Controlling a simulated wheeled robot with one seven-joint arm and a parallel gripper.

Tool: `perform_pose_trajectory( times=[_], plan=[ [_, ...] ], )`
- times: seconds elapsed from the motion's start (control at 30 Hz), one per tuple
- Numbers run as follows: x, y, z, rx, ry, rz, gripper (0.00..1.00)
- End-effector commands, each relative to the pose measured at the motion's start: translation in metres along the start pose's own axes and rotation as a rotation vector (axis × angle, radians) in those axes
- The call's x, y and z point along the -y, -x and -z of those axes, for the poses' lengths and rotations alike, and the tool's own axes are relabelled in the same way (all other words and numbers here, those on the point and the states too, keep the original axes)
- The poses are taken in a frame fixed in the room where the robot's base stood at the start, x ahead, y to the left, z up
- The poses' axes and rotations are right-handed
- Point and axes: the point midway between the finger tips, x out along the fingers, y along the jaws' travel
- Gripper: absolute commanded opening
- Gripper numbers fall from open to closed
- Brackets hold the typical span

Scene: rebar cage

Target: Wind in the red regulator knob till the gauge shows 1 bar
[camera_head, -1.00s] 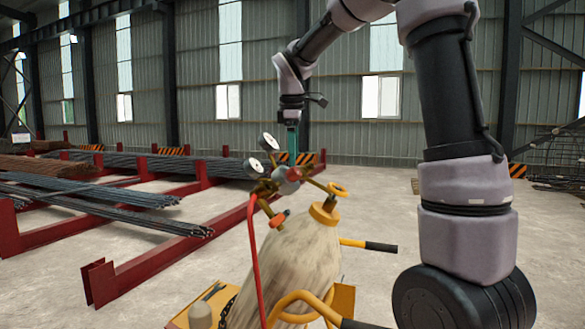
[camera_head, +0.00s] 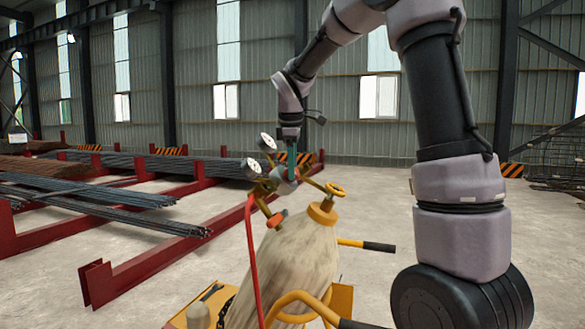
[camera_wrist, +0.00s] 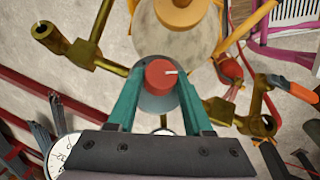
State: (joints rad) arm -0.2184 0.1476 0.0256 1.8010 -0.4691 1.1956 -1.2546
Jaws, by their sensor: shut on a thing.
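The red regulator knob (camera_wrist: 159,73) sits between my green fingers in the wrist view, its white mark pointing right. My gripper (camera_wrist: 160,80) is shut on the knob from above. In the head view my gripper (camera_head: 291,164) is down at the regulator body (camera_head: 283,186), and the knob is mostly hidden there. Two white-faced gauges, an upper one (camera_head: 267,143) and a lower one (camera_head: 252,168), stand left of the regulator. Part of one dial (camera_wrist: 60,152) shows at the lower left of the wrist view; I cannot read its pressure.
The regulator is on a pale, worn gas cylinder (camera_head: 295,255) with a yellow valve handwheel (camera_head: 335,189). A red hose (camera_head: 252,245) hangs from it. The yellow trolley handle (camera_head: 290,299) is in front. Red racks with steel bars (camera_head: 100,190) stand left; floor on the right is open.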

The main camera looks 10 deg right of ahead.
Motion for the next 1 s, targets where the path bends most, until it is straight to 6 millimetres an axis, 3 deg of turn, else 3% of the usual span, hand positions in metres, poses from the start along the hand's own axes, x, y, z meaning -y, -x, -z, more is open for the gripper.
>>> perform_pose_trajectory(
  times=[0.37, 1.0],
  plan=[
    [-0.003, -0.001, -0.001, -0.006, -0.084, 0.093, 0.0],
    [-0.011, -0.004, -0.004, -0.037, -0.475, 0.525, 0.0]
  ],
)
